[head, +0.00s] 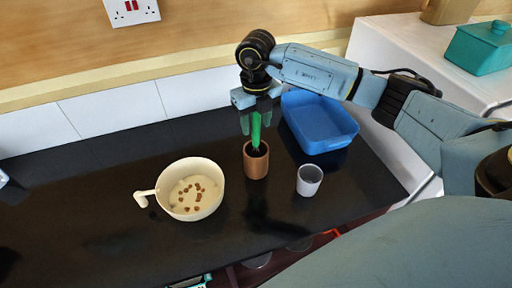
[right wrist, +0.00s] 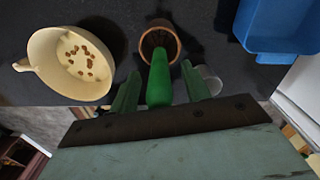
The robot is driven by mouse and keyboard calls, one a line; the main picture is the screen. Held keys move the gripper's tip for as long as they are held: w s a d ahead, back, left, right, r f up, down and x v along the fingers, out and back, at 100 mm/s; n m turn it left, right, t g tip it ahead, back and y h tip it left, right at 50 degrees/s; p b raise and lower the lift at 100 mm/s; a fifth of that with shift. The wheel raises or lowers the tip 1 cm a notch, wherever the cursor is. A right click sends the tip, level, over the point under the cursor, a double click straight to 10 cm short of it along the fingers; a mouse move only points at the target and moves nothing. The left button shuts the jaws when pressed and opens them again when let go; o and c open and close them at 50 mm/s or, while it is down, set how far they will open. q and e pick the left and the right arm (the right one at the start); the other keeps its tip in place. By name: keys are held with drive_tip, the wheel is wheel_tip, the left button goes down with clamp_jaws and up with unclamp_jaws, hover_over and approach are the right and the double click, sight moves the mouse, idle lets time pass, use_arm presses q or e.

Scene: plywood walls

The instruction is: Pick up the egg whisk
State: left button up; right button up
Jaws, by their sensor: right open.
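The egg whisk (head: 255,132) stands upright in a brown cup (head: 256,165) on the black counter. Its green handle points up, and its lower end is hidden inside the cup. My right gripper (head: 256,118) is above the cup, pointing down, with its fingers open on either side of the handle. In the right wrist view, the whisk handle (right wrist: 160,80) lies between the two fingers of the right gripper (right wrist: 160,88), with gaps on both sides. The cup (right wrist: 159,42) opens just beyond it. My left gripper is not in view.
A cream bowl (head: 209,207) with brown pieces in it stands left of the cup. A small white cup (head: 309,181) stands to the right, and a blue tray (head: 320,130) behind it. The counter's left part is mostly clear. A wall runs behind.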

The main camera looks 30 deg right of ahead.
clamp_jaws()
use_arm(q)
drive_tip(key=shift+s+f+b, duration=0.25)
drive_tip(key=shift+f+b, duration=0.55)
use_arm(e)
drive_tip(key=shift+r, duration=5)
